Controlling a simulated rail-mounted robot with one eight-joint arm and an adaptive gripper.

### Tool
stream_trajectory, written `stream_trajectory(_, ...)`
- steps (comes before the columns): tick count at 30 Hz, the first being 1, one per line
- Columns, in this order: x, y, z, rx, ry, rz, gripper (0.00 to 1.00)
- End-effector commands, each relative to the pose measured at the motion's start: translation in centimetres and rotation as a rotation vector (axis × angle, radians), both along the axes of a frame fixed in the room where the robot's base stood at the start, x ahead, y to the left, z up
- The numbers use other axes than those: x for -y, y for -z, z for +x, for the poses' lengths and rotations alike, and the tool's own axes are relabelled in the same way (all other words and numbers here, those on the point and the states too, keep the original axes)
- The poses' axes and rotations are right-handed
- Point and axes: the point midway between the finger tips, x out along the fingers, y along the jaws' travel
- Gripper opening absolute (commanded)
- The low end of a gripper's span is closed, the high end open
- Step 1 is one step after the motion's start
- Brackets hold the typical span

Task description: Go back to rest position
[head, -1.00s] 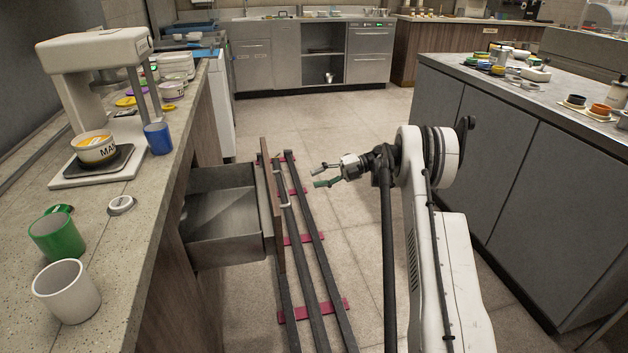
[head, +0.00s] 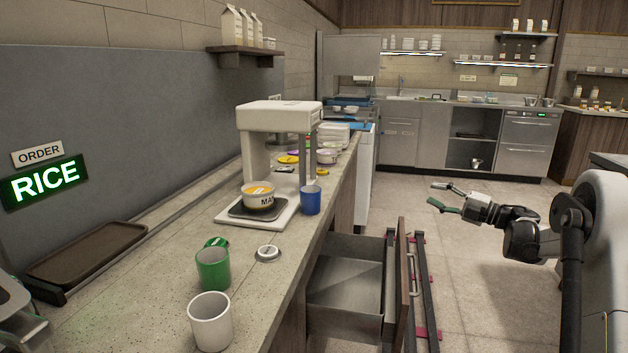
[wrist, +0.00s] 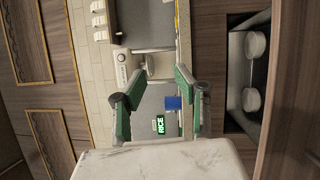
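My gripper (head: 441,196) is open and empty in the head view. It hangs in the air over the aisle, to the right of the open drawer (head: 345,285) and apart from the counter. In the wrist view its two green-padded fingers (wrist: 158,100) stand wide apart with nothing between them touching. Through the gap the wrist view shows the dispenser, the blue cup (wrist: 173,103) and the lit RICE sign (wrist: 160,125) at a distance, turned sideways.
The drawer sticks out from the left counter (head: 180,265) into the aisle. On the counter stand a white dispenser (head: 281,115) over a labelled bowl (head: 258,196), a blue cup (head: 311,200), a green cup (head: 213,268) and a white cup (head: 210,322). The floor (head: 400,190) beyond is clear.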

Motion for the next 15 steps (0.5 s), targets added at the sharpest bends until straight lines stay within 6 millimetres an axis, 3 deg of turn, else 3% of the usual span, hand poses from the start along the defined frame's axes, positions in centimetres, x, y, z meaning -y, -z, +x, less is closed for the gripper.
stream_trajectory(1,-0.8,-2.6,0.2,0.008,0.040,0.035,0.30)
stream_trajectory(6,-2.1,-9.9,0.4,0.021,0.192,0.166,0.30)
stream_trajectory(15,-3.0,-19.2,-2.0,-0.025,0.447,0.411,0.30)
